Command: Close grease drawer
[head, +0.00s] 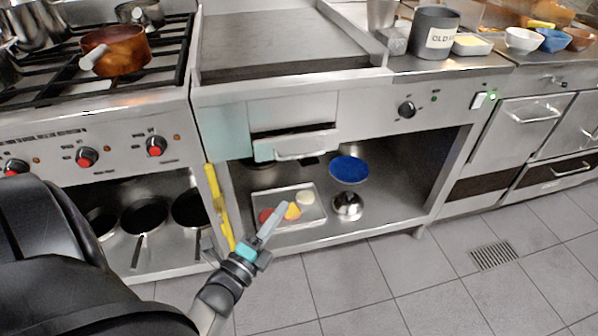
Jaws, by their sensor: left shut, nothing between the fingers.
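The grease drawer (264,152) is set in the steel front below the griddle (280,45). Its front stands out from the panel, with a dark gap above it, so it is partly open. A bar handle (302,155) runs along its front. My left gripper (278,215) is shut and empty. In the picture it is below the drawer, in front of the lower shelf, and apart from the handle. My right gripper is not in view.
A tray (262,196) with food pieces, a blue plate (348,169) and a metal bowl (347,207) are on the open lower shelf. A yellow upright strip (218,205) is left of my gripper. A stove (100,120) stands at the left. The tiled floor in front is clear.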

